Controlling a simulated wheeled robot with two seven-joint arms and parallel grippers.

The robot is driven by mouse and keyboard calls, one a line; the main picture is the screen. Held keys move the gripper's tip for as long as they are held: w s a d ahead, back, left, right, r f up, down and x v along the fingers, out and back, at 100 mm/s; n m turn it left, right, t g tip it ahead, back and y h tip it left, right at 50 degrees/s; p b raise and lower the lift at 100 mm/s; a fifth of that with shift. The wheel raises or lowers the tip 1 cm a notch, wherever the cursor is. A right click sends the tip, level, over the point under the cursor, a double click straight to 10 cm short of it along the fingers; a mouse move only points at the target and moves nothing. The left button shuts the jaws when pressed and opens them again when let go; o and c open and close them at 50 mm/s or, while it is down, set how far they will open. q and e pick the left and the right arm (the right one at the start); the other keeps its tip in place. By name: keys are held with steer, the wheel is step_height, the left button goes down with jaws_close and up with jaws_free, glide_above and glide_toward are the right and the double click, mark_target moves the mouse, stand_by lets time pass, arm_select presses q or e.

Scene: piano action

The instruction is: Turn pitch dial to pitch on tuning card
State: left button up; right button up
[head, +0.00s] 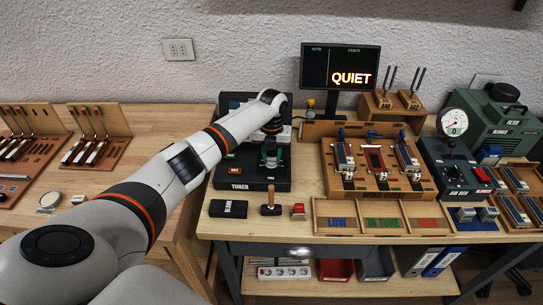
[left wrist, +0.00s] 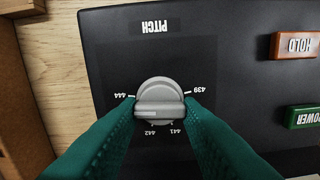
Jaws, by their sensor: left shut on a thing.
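The black tuner (head: 232,186) stands near the left end of the bench, and my left gripper (head: 270,160) reaches down onto it. In the left wrist view the grey pitch dial (left wrist: 159,92) sits between the green fingers of my left gripper (left wrist: 159,112), which is shut on its raised grip bar. The bar lies roughly crosswise in that picture. The marks 444, 442, 441 and 439 show upside down around the dial; the fingers cover parts of the scale. I cannot tell which mark the dial points at. I cannot make out a readable tuning card.
The orange HOLD button (left wrist: 295,45) and green POWER button (left wrist: 302,117) are beside the dial. The display (head: 340,66) reads QUIET. A black block (head: 228,209), a wooden-handled tool (head: 270,201) and a red-topped item (head: 298,211) lie before the tuner. A wooden fixture (head: 376,186) stands right.

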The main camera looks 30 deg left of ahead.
arm_select(q)
steer(key=shift+w+r+m, duration=0.1)
steer(key=shift+r+m, duration=0.05)
steer(key=shift+m, duration=0.35)
steer(key=o, duration=1)
steer(key=shift+c, duration=0.2)
step_height(320, 180, up, 12)
steer(key=b, duration=0.2)
steer(key=shift+b, duration=0.3)
